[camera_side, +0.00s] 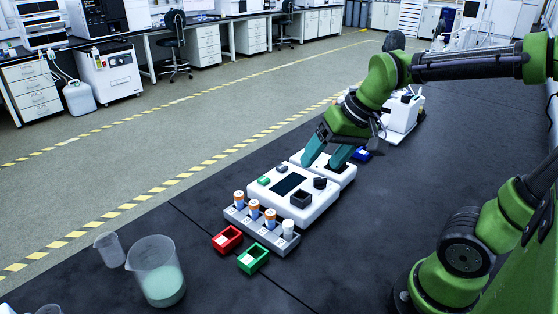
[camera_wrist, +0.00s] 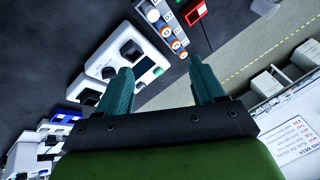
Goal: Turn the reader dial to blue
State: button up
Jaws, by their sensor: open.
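The white reader (camera_side: 316,207) lies on the dark bench in the side view, with a dark screen (camera_side: 288,184), a green button (camera_side: 263,181) and a black square socket (camera_side: 300,199). A small black knob, which looks like the dial (camera_side: 320,183), sits at its right rear corner. The dial also shows in the wrist view (camera_wrist: 108,72), left of my fingers. Its pointer and any colour marks are too small to read. My gripper (camera_side: 320,166) is open and empty, its teal fingers pointing down above the rear of the reader. In the wrist view, the fingers (camera_wrist: 160,63) stand wide apart.
A grey rack (camera_side: 262,232) of several capped vials stands in front of the reader. A red tray (camera_side: 228,238) and a green tray (camera_side: 252,258) lie before it; a blue tray (camera_side: 361,153) lies behind. Beakers (camera_side: 158,275) stand front left. The bench to the right is clear.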

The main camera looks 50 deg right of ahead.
aim_at(321, 179)
jog(key=w+d+m+g+h, duration=0.1)
jog(key=w+d+g, duration=0.2)
jog(key=w+d, duration=0.3)
jog(key=w+d+m+g+h, duration=0.1)
jog(key=w+d+m+g, duration=0.15)
jog(key=d, duration=0.65)
jog(key=shift+n, duration=0.45)
jog(key=f, duration=1.7)
jog(key=shift+w+a+f, duration=0.15)
jog(key=shift+w, duration=0.15)
jog(key=shift+c, duration=0.3)
jog(key=c, duration=1)
